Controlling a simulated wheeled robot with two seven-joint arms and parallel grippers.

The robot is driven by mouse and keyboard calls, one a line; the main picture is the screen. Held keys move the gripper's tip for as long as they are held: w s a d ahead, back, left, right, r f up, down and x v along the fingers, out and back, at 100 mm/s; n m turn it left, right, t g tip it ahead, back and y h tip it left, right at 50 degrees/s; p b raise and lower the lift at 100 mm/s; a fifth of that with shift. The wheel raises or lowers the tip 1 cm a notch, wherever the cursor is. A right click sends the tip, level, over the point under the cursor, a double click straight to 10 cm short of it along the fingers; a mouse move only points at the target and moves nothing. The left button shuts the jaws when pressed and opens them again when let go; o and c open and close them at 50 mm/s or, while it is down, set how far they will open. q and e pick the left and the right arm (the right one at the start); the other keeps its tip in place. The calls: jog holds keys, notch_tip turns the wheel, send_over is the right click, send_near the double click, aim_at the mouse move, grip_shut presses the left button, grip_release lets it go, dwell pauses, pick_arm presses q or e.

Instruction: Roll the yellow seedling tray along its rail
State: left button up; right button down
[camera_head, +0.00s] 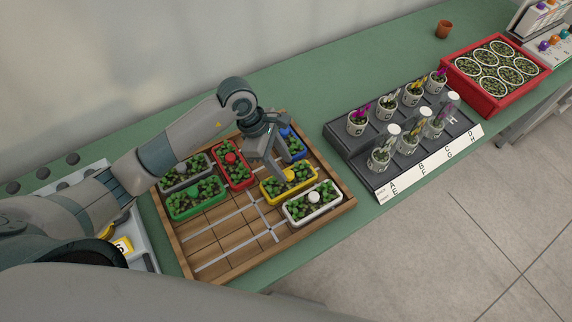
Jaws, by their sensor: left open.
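The yellow seedling tray (276,192) sits on the wooden rail board (218,234), holding green seedlings and a yellow knob (290,175). My left gripper (270,178) comes in from above left. Pale rails (225,258) run across the board. The left arm and gripper partly cover the back of the board and a blue tray (293,141). My right gripper is out of view.
A white tray (312,206) stands just in front of the yellow one. Red (238,174), green (190,207) and grey (190,180) trays stand to the left. The board's front left is bare. A black stepped rack (358,165) of potted plants stands to the right.

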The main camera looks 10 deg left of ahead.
aim_at(289, 171)
pick_arm(q)
jog(key=shift+p+x, duration=0.35)
jog(key=shift+x, duration=1.2)
jog(key=shift+c, duration=0.6)
grip_shut()
jog(key=shift+w+d+f+b, duration=0.15)
jog(key=shift+w+d+b, duration=0.3)
jog(key=shift+b, duration=0.35)
jog(key=shift+w+d+b, duration=0.35)
jog(key=shift+w+b, duration=0.1)
jog(key=shift+b, duration=0.05)
jog(key=shift+r, duration=0.25)
jog(key=shift+o, duration=0.6)
grip_release()
jog(key=shift+d, duration=0.1)
jog(key=shift+w+f, duration=0.1)
